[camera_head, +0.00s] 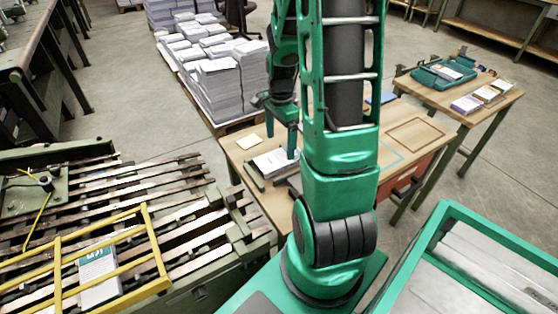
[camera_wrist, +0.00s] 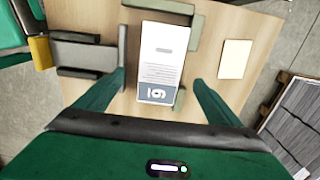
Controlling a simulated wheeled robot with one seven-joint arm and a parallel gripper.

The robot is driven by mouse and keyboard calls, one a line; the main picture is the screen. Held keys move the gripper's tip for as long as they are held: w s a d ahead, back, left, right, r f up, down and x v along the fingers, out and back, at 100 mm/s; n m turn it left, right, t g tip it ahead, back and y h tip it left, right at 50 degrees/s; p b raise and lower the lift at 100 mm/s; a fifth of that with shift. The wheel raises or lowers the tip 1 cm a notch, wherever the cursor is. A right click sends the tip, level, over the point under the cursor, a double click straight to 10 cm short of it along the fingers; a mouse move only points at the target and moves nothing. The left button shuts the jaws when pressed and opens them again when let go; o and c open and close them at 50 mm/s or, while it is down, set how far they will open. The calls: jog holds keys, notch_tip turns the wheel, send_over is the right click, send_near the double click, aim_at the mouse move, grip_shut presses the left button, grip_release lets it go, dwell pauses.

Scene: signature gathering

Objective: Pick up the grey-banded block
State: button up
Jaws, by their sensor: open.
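The grey-banded block (camera_wrist: 160,62) is white with a grey band at its near end in the wrist view. It lies on a wooden table beside low grey-green stops, and in the head view it shows as a white stack (camera_head: 270,163) left of my arm. My gripper (camera_wrist: 158,78) is open, with one finger to each side of the block's banded end and a gap on both sides. In the head view a finger of my gripper (camera_head: 292,142) points down over the table by the block; my arm hides part of this area.
A pale yellow pad (camera_wrist: 235,59) lies right of the block. Tall paper stacks (camera_head: 225,78) stand behind the table. A slatted bench (camera_head: 190,225) at left holds a green-banded block (camera_head: 98,275) under a yellow frame. A side table (camera_head: 450,98) at right holds a green tray and colour-banded blocks.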

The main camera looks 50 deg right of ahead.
aim_at(280, 157)
jog(key=shift+f, duration=3.55)
jog(key=c, duration=1.4)
jog(key=shift+c, duration=0.2)
